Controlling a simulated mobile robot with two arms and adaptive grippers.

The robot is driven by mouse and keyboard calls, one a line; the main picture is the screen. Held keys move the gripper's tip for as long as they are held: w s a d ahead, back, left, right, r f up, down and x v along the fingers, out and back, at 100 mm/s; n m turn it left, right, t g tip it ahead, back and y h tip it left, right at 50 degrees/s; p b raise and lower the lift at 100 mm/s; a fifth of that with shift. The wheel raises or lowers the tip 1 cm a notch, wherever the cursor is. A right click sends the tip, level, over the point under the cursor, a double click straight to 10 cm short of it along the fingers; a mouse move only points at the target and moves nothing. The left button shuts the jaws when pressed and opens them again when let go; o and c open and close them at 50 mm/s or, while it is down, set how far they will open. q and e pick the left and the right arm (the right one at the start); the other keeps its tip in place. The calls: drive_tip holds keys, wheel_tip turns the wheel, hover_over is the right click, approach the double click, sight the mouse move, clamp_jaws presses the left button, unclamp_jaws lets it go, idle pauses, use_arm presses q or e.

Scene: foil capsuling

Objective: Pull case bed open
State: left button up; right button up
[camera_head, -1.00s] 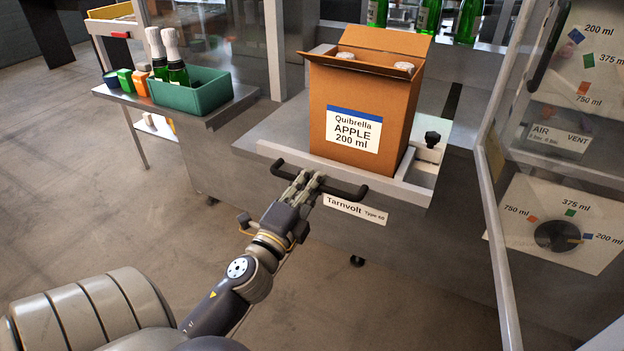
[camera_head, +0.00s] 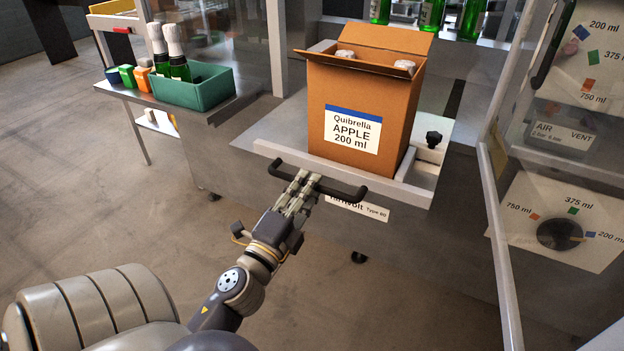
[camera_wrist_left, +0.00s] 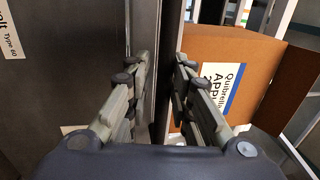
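The case bed (camera_head: 268,149) is a pale slide-out tray at the front of the machine, with a dark bar handle (camera_head: 345,192) along its front. An open brown carton labelled Quibrella APPLE 200 ml (camera_head: 312,120) stands on it, with bottle tops showing inside. My left gripper (camera_head: 307,182) is at the middle of the handle. In the left wrist view its fingers (camera_wrist_left: 164,72) lie on both sides of the dark handle bar, closed on it. The carton shows beside them (camera_wrist_left: 262,70). My right gripper is not in view.
A side shelf at left holds a green crate (camera_head: 205,95) with bottles and small coloured blocks. An open glazed door (camera_head: 490,190) stands at right, near a dial panel (camera_head: 545,215). A black knob (camera_head: 433,138) sits right of the carton. The floor in front is clear.

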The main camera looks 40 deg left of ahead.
use_arm(q)
drive_tip(key=shift+v, duration=2.25)
